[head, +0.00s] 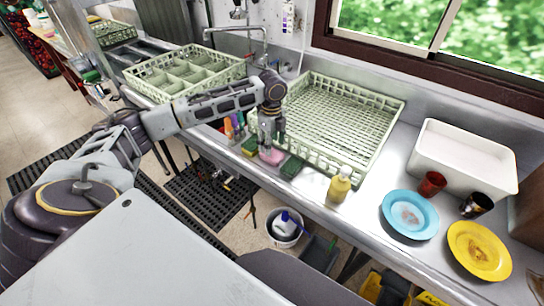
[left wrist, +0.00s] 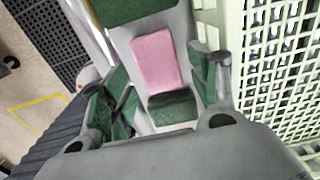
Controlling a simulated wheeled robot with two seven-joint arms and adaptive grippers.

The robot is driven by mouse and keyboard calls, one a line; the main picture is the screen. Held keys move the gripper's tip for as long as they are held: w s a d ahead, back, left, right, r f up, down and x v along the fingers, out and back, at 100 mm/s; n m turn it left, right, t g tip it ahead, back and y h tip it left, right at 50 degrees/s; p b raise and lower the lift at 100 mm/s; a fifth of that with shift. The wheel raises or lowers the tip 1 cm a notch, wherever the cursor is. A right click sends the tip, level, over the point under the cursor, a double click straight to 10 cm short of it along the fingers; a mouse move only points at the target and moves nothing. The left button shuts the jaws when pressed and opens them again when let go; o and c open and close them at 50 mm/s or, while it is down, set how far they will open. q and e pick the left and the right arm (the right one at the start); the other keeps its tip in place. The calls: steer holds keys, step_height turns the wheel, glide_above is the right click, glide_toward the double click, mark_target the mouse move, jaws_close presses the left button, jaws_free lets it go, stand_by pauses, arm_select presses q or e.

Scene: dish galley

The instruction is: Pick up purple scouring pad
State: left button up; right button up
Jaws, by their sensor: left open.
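A pink pad (head: 271,156), the nearest in colour to the purple scouring pad, lies on the steel counter's front strip, before the large green rack. It also shows in the left wrist view (left wrist: 156,60). My left gripper (head: 267,143) points down over it. In the left wrist view the open fingers (left wrist: 163,80) stand on either side of the pad's near part, with nothing held. Whether they touch it I cannot tell. My right gripper is not in view.
The rack (head: 357,164) borders the pad behind. A yellow bottle (head: 340,185) stands to the right, several coloured bottles (head: 234,124) to the left. The counter edge is in front.

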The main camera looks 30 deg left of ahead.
mark_target(272, 156)
arm_select(q)
steer(key=shift+f, duration=0.3)
steer(key=f, duration=0.3)
steer(key=shift+s+d+f, duration=0.2)
steer(key=shift+f, duration=0.55)
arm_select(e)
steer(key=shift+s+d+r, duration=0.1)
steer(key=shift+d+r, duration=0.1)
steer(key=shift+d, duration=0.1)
arm_select(q)
steer(key=shift+c, duration=0.3)
steer(key=c, duration=0.5)
steer(key=shift+c, duration=0.2)
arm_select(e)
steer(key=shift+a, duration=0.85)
